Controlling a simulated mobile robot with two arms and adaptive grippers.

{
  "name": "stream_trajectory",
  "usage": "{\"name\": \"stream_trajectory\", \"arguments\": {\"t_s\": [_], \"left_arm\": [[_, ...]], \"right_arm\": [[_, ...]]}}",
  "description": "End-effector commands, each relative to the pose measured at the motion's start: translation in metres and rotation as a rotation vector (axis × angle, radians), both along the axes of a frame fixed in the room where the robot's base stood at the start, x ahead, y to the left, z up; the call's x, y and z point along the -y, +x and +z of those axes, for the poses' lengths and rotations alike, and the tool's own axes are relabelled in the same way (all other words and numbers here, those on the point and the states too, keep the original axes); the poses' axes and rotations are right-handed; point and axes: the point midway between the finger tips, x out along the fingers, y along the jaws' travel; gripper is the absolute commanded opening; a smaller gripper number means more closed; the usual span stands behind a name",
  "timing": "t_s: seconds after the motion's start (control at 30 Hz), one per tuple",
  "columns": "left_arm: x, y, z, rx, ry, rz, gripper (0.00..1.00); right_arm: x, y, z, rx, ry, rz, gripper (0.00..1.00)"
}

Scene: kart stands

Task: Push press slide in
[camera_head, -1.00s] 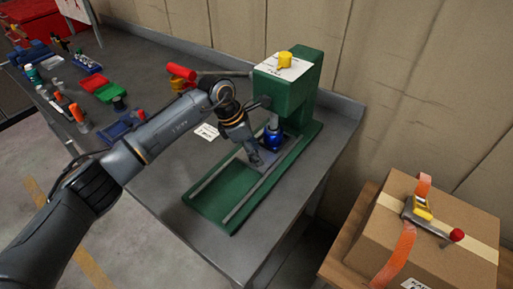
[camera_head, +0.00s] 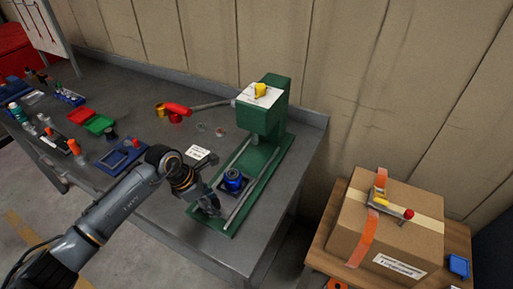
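A green press (camera_head: 263,112) stands on the grey bench, its base running toward the front with two rails. A dark slide plate (camera_head: 222,190) sits on the rails, out in front of the press head. A blue round part (camera_head: 233,180) stands upright on the plate, clear of the head. My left gripper (camera_head: 209,206) is low at the front end of the base, close to the plate's front side. Whether it touches the plate is hard to tell, and its finger opening is unclear. My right gripper is not in view.
A red-ended lever (camera_head: 177,109) reaches left from the press. A white card (camera_head: 197,152) and a blue tray (camera_head: 122,158) lie left of it. A strapped cardboard box (camera_head: 390,225) stands on a wooden stand at right, across a gap.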

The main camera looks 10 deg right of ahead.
Motion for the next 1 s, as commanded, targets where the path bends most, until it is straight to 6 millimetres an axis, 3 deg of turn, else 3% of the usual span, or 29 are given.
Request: {"name": "stream_trajectory", "arguments": {"t_s": [0.03, 0.63, 1.0], "left_arm": [[-0.005, 0.004, 0.009, 0.016, -0.002, 0.0, 0.47], [-0.048, -0.005, 0.118, 0.016, -0.007, -0.004, 0.47], [0.028, -0.024, 0.129, 0.107, -0.323, -0.18, 0.47]], "right_arm": [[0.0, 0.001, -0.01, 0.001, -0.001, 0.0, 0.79], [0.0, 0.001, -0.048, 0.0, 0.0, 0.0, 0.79], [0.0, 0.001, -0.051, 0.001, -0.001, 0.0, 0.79]]}}
